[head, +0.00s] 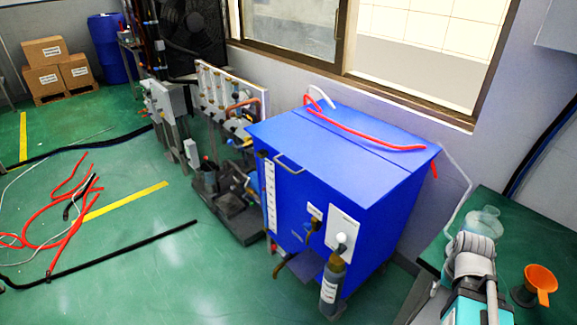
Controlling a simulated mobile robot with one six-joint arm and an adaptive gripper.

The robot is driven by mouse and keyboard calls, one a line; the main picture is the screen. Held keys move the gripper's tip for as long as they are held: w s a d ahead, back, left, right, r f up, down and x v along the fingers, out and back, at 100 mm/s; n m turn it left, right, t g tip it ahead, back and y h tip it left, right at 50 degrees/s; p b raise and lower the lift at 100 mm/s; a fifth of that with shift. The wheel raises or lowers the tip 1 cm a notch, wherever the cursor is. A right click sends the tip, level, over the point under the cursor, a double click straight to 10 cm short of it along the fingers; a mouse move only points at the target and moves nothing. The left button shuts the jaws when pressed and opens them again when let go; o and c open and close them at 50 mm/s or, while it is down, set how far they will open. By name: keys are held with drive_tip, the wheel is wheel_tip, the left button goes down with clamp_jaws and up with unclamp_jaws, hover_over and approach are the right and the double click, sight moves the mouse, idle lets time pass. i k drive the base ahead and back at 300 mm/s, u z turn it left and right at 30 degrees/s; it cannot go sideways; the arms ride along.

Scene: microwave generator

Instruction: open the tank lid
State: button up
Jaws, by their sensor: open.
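The blue tank (375,225) stands right of centre in the head view, against the wall under the window. Its lid (325,140) is flat on top and looks shut, with a seam running across the top near the back. A small metal handle (289,166) sits at the upper front edge. A red hose (360,132) and a white tube (320,95) lie over the back part of the top. My gripper does not clearly show in this view. The inside of the tank is hidden.
A green table (525,225) at right holds a clear flask (484,222) and an orange funnel (540,283). A dark bottle (331,287) hangs at the tank's front. Loose red hoses (60,230) and a black cable (120,250) lie on the green floor at left.

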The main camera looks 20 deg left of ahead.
sight(359, 174)
drive_tip(key=k, duration=0.75)
drive_tip(key=u, duration=1.05)
drive_tip(key=i, duration=1)
